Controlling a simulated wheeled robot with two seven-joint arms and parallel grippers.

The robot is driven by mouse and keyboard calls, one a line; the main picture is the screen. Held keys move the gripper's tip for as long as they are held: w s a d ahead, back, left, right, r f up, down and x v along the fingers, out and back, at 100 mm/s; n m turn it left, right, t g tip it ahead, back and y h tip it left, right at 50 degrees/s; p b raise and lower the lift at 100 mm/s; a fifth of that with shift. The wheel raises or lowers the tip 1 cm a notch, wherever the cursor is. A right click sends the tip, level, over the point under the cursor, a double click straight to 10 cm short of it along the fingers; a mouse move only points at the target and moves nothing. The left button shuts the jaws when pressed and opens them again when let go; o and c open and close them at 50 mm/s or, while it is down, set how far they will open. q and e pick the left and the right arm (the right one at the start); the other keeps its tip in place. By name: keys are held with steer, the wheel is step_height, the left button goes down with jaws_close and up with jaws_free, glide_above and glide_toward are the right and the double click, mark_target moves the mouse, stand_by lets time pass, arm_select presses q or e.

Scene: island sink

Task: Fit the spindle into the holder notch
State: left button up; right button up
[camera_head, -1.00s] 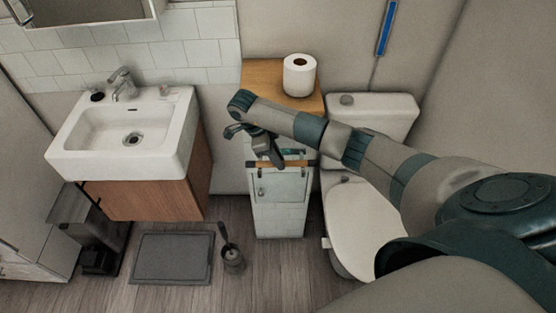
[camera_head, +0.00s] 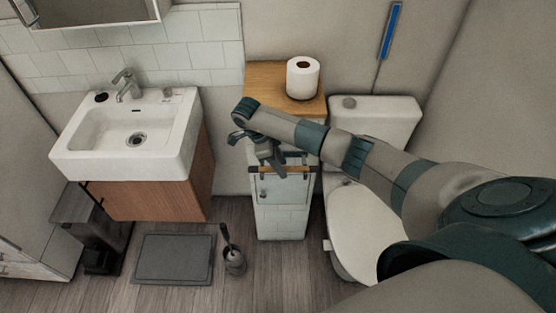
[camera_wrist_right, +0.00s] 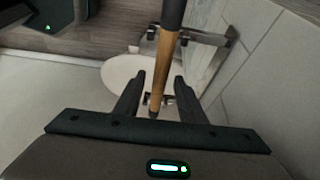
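The spindle (camera_head: 284,169), a wooden rod with dark ends, lies level across the front of the small cabinet, at the metal holder (camera_head: 251,162). In the right wrist view, the spindle (camera_wrist_right: 164,62) runs lengthwise between my right gripper's fingers and crosses the holder's metal arm (camera_wrist_right: 205,37). My right gripper (camera_head: 277,170) is at the spindle's middle. In the wrist view its fingers (camera_wrist_right: 160,80) stand apart, with a gap on each side of the rod. I cannot tell whether the spindle's ends sit in the notch. My left gripper is out of view.
A toilet paper roll (camera_head: 303,80) stands on the cabinet's wooden top (camera_head: 264,80). The toilet (camera_head: 365,220) is right of the cabinet, partly behind my right arm. A sink (camera_head: 85,160), a toilet brush (camera_head: 233,258) and a grey mat (camera_head: 173,258) are to the left.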

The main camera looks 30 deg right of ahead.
steer(key=shift+r, duration=0.1)
steer(key=b+v, duration=0.2)
steer(key=v, duration=0.3)
steer(key=shift+w, duration=0.1)
steer(key=v, duration=0.7)
stand_by(0.6)
